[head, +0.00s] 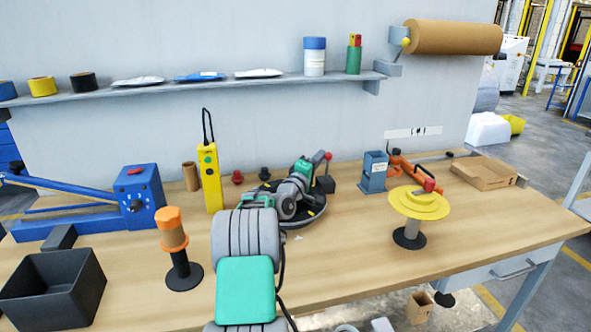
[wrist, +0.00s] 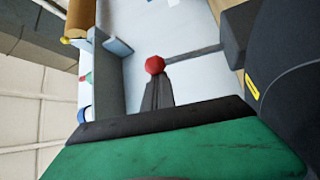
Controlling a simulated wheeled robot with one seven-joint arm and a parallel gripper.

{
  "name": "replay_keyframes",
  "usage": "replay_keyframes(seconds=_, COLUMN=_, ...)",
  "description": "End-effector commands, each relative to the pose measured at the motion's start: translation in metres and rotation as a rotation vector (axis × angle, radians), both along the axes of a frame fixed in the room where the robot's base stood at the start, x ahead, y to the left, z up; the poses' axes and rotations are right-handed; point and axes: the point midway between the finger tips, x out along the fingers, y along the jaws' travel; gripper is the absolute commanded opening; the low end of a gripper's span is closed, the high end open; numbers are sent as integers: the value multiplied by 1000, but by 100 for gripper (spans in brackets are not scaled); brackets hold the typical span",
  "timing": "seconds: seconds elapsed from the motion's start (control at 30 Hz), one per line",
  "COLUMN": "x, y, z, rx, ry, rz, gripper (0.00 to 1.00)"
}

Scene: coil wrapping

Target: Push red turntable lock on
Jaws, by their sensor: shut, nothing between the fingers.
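The turntable lock is a red ball knob (head: 328,155) on a thin grey lever that rises from a black block (head: 325,185) at the right edge of the turntable. The black turntable (head: 315,212), with yellow marks, is partly hidden behind my arm. My gripper (head: 318,158) is shut and empty, with its tips just left of the knob in the head view. In the wrist view the red knob (wrist: 155,65) sits right at the tips of my shut fingers (wrist: 156,84); I cannot tell whether they touch.
A yellow pendant (head: 209,175) stands left of the turntable. A blue-grey holder (head: 374,172) and a yellow spool (head: 419,203) on a black stand are to the right. A blue lever machine (head: 138,200) and black bin (head: 52,290) are at left.

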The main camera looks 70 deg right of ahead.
Motion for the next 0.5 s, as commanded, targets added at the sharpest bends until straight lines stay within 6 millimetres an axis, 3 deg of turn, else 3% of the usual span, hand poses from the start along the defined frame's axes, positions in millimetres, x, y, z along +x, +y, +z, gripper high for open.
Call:
replay_keyframes(seconds=0.13, x=-13, y=2, z=-2, rx=1, ry=1, rz=-15, gripper=0)
replay_keyframes(seconds=0.5, x=-16, y=4, z=0, rx=3, ry=3, rz=-15, gripper=0)
